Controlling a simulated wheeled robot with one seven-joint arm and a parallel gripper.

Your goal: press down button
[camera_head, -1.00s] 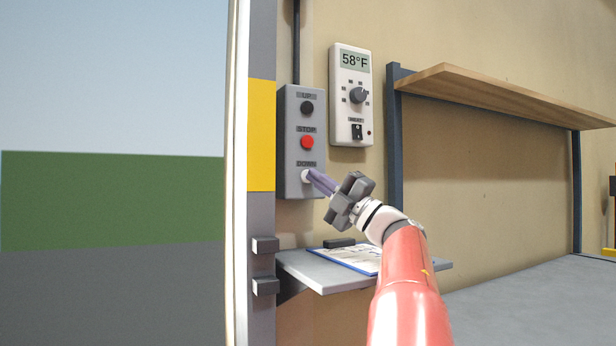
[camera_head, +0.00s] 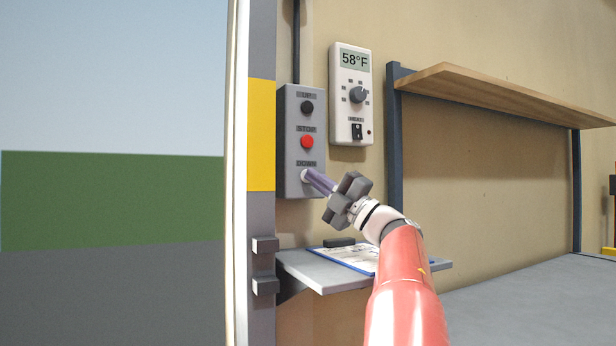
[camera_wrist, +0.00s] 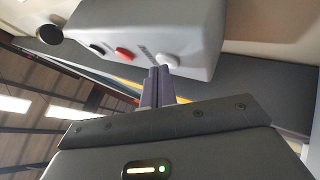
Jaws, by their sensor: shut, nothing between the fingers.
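A grey control box (camera_head: 290,120) is fixed to the wall with buttons labelled UP, STOP and DOWN from top to bottom. The DOWN button (camera_head: 304,176) is pale white and partly hidden behind my fingertips. The STOP button (camera_head: 307,142) is red and the UP button (camera_head: 307,108) is black. My gripper (camera_head: 309,177) is shut and empty, its tips at the DOWN button. In the wrist view the white DOWN button (camera_wrist: 167,61) lies just beyond the closed fingertips (camera_wrist: 158,70). I cannot tell whether they touch it.
A white thermostat (camera_head: 350,95) reading 58°F hangs right of the box. Below is a small grey shelf (camera_head: 325,278) with a clipboard (camera_head: 345,256). A wooden shelf (camera_head: 500,95) is at right. The open doorway is left of the yellow-marked post (camera_head: 261,135).

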